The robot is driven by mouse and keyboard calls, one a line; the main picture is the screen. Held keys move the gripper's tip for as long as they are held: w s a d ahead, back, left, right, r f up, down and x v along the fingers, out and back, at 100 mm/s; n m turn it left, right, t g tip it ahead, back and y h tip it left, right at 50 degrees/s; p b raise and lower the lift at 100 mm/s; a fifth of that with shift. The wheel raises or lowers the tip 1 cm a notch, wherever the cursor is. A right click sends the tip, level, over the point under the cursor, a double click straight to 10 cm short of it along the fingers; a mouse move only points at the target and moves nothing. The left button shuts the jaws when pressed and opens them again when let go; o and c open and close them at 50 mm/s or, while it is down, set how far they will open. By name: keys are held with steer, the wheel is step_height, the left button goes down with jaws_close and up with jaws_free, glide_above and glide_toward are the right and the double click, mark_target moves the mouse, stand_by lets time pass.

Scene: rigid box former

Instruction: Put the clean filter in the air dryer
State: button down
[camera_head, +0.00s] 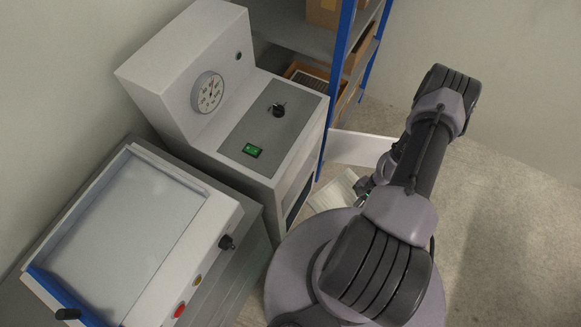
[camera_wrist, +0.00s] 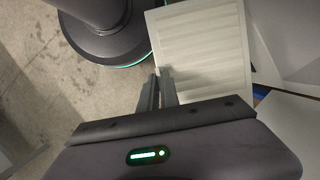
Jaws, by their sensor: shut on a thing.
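A pale, square, pleated filter (camera_wrist: 205,45) with a light frame fills the upper middle of the wrist view. My gripper (camera_wrist: 160,92) is shut on its near left edge. The filter (camera_head: 332,192) also shows in the head view, low beside the cabinet and partly hidden by my arm. My gripper (camera_head: 364,188) is mostly hidden there. The air dryer (camera_head: 180,75) is the tall white cabinet with a round gauge, a dark knob and a green switch. A white panel (camera_head: 362,148), apparently its open door, sticks out to the right of it. The inside of the dryer is hidden.
A blue-post shelf (camera_head: 342,60) with cardboard boxes stands behind the dryer. A grey machine with a clear lid (camera_head: 120,225) stands left of it. A white surface (camera_wrist: 285,40) lies close right of the filter. The floor at the right (camera_head: 510,230) is clear.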

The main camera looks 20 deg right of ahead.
steer(key=w+a+f+b, duration=0.1)
steer(key=w+a+b, duration=0.4)
steer(key=w+a, duration=0.75)
step_height(320, 180, down, 6)
steer(key=w+b, duration=0.1)
steer(key=b, duration=0.2)
steer(key=shift+w+d+b, duration=0.3)
steer(key=shift+w+d, duration=0.1)
steer(key=shift+d, duration=0.05)
steer(key=c, duration=1.6)
jaws_free()
steer(key=shift+f, duration=0.15)
steer(key=p+v, duration=0.5)
steer(key=v, duration=0.7)
